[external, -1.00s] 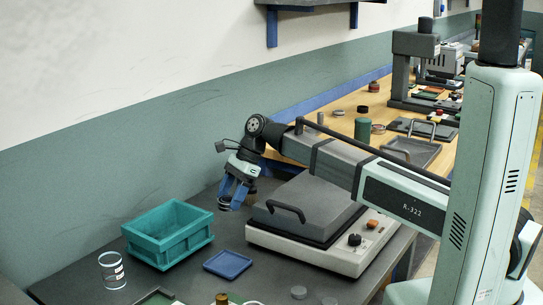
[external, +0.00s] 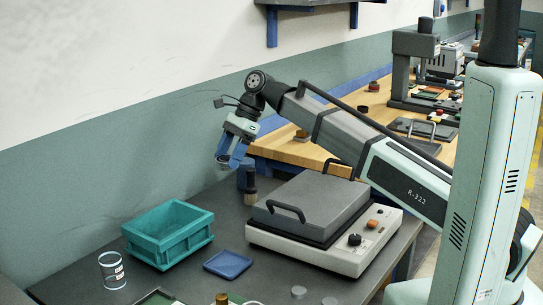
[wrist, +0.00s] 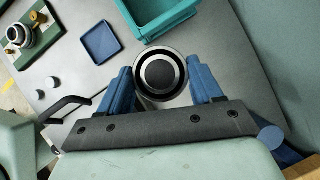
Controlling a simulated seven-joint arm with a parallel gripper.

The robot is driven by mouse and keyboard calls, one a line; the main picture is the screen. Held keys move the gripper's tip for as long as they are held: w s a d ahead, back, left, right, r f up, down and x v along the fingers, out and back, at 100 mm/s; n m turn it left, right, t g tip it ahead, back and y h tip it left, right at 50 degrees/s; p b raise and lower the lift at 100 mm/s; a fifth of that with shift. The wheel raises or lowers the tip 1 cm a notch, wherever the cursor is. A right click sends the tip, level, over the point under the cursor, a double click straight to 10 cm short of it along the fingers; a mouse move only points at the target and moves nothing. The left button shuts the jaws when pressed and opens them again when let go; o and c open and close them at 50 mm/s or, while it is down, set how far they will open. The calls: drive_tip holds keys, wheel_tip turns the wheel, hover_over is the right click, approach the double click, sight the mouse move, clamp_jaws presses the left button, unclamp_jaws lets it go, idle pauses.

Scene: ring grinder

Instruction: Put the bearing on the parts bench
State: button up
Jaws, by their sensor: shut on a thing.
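The bearing (wrist: 160,75) is a round metal ring with a dark inner band and a grey centre, seen end-on in the wrist view. My gripper (wrist: 160,82) is shut on it, with a blue finger on each side. In the external view my gripper (external: 231,162) hangs tilted above the back of the dark grey bench (external: 90,262); the bearing is too small to make out there. A wooden bench (external: 290,149) stands behind and to the right of my gripper. I cannot tell which bench is the parts bench.
A teal crate (external: 168,235), blue tray (external: 228,264) and clear cup (external: 112,271) stand on the dark bench. A grey-lidded machine (external: 310,214) with handles is right of my gripper. A green fixture (wrist: 35,40) shows in the wrist view.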

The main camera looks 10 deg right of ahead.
wheel_tip(320, 180, up, 5)
drive_tip(key=shift+f, duration=0.1)
drive_tip(key=w+d+m+t, duration=0.3)
drive_tip(key=w+d+m, duration=0.2)
drive_tip(key=w+d, duration=1.5)
drive_tip(key=w+d+m+t, duration=0.15)
drive_tip(key=w+d, duration=0.25)
drive_tip(key=d, duration=0.9)
drive_tip(key=w+d+m, duration=0.3)
drive_tip(key=w+d, duration=0.2)
drive_tip(key=d, duration=0.8)
drive_tip(key=shift+s+d+f, duration=0.1)
drive_tip(key=shift+f, duration=3.7)
drive_tip(key=shift+s+d+f, duration=0.1)
drive_tip(key=shift+f, duration=3.7)
drive_tip(key=shift+f, duration=0.15)
drive_tip(key=o, duration=1)
drive_tip(key=shift+c, duration=0.2)
